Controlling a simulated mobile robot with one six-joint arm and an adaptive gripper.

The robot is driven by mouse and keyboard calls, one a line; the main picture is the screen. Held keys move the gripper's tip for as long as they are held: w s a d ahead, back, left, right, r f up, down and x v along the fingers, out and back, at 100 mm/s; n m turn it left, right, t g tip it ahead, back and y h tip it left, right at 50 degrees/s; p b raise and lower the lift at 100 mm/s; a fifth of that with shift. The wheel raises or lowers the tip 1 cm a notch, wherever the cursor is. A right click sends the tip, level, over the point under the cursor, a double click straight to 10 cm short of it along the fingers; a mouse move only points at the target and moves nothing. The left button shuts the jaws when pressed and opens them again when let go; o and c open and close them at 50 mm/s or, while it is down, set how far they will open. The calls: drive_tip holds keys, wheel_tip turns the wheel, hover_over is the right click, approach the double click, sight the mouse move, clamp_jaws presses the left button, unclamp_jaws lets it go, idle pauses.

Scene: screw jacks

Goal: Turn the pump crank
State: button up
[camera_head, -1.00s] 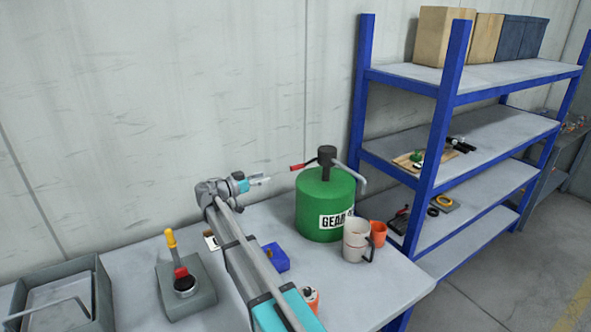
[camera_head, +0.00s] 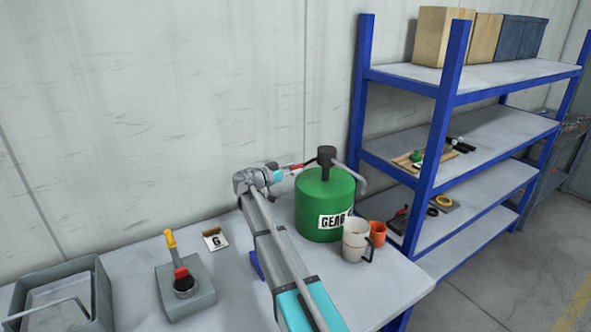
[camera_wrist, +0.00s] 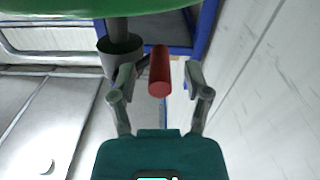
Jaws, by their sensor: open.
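The green pump drum (camera_head: 321,196) with its dark pump head (camera_head: 326,157) stands on the bench, its label facing front. The crank's red handle (camera_head: 298,166) points left from the pump head. It also shows in the wrist view (camera_wrist: 159,72), lying between the two fingers. My gripper (camera_wrist: 158,82) is open around the red handle, with gaps on both sides. In the head view, my gripper (camera_head: 284,173) is at the handle, partly hidden by my wrist. The drum's green body fills the top of the wrist view.
A pale mug (camera_head: 355,240) and an orange cup (camera_head: 377,233) stand right of the drum. A blue shelf (camera_head: 436,130) stands right.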

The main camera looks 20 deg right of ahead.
drive_tip(key=shift+w+d, duration=0.15)
drive_tip(key=shift+d, duration=0.45)
clamp_jaws()
